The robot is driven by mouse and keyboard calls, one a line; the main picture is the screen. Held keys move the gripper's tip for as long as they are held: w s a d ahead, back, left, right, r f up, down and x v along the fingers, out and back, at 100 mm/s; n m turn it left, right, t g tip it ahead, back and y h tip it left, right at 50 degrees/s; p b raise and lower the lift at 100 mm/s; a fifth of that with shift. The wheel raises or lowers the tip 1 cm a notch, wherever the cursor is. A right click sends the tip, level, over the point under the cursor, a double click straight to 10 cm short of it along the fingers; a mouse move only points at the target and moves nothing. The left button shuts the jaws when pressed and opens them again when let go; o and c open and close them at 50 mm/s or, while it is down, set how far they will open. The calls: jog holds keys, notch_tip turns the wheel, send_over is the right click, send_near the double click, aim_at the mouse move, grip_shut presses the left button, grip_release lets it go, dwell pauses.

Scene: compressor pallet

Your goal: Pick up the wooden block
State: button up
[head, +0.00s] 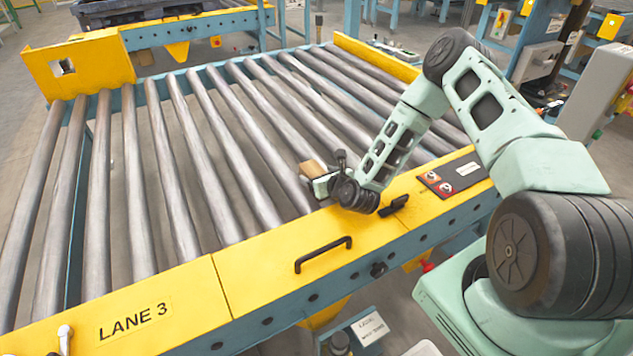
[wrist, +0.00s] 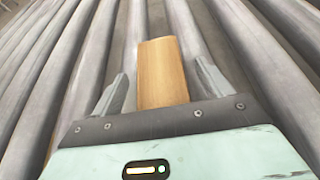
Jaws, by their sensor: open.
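The wooden block (wrist: 162,72) is a light brown oblong in the wrist view. It lies between the two fingers of my gripper (wrist: 160,92), with a small gap showing on each side. My gripper is open around it. In the head view the block (head: 312,168) shows as a small tan piece at the tip of my gripper (head: 318,182), above the rollers near the yellow front rail. The block's lower end is hidden by the gripper body in the wrist view, and its underside cannot be seen.
Grey metal rollers (head: 185,160) fill the conveyor, with open gaps between them. The yellow front rail (head: 240,280) carries a black handle (head: 323,254) and a small control panel (head: 452,176). A yellow end plate (head: 85,65) stands at the far left.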

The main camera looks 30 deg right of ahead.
jog(key=shift+w, duration=0.1)
jog(key=c, duration=1.2)
